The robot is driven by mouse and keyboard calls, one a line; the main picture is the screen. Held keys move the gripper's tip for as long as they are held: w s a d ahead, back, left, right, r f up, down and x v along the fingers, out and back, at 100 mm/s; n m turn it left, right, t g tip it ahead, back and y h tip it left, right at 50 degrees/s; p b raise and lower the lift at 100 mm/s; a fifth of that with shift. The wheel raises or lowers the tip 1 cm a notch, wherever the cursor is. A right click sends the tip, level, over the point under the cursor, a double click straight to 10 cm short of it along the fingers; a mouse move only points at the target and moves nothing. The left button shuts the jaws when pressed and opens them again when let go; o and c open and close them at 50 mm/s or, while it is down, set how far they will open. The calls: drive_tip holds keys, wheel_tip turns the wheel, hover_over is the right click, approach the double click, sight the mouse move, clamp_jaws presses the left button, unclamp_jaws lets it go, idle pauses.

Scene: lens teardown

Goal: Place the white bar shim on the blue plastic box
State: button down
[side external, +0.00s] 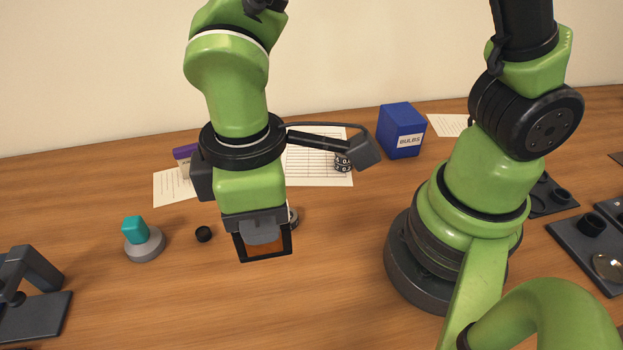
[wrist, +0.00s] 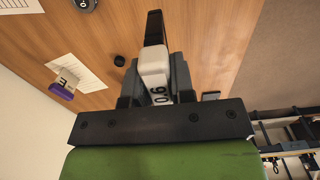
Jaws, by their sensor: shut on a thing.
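The blue plastic box (side external: 401,131), with a white BULBS label, stands at the back of the table, right of my gripper. My gripper (side external: 264,248) points downward over the middle of the table, to the left of and nearer than the box. In the wrist view, my gripper (wrist: 155,80) is shut on the white bar shim (wrist: 154,62), which carries a 0.6 mark. I cannot make out the shim clearly in the side view. The blue box does not show in the wrist view.
White sheets (side external: 325,165) lie at the back, with a small black-and-white numbered item (side external: 342,162) on them. A teal-topped grey piece (side external: 136,238) and a small black cap (side external: 203,234) sit to the left. Dark trays (side external: 590,250) lie at the right. The front middle is clear.

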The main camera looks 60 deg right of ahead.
drive_tip(key=w+d+r+m, duration=0.2)
drive_tip(key=w+d+m, duration=0.1)
drive_tip(key=d, duration=0.5)
drive_tip(key=w+d+r+m, duration=0.1)
drive_tip(key=w+d+m, duration=0.25)
drive_tip(key=d, duration=0.45)
drive_tip(key=w+d+r+m, duration=0.2)
drive_tip(key=d+m, duration=0.2)
drive_tip(key=d, duration=0.4)
drive_tip(key=s+d+r+m, duration=0.2)
drive_tip(key=s+d+m, duration=0.2)
drive_tip(key=d, duration=0.6)
drive_tip(key=m, duration=0.4)
hover_over(404, 113)
wheel_tip(404, 113, down, 3)
drive_tip(key=shift+n, duration=0.25)
drive_tip(key=shift+d+f, duration=0.1)
drive_tip(key=shift+f, duration=2.15)
drive_tip(key=shift+f, duration=0.15)
drive_tip(key=c, duration=1)
unclamp_jaws()
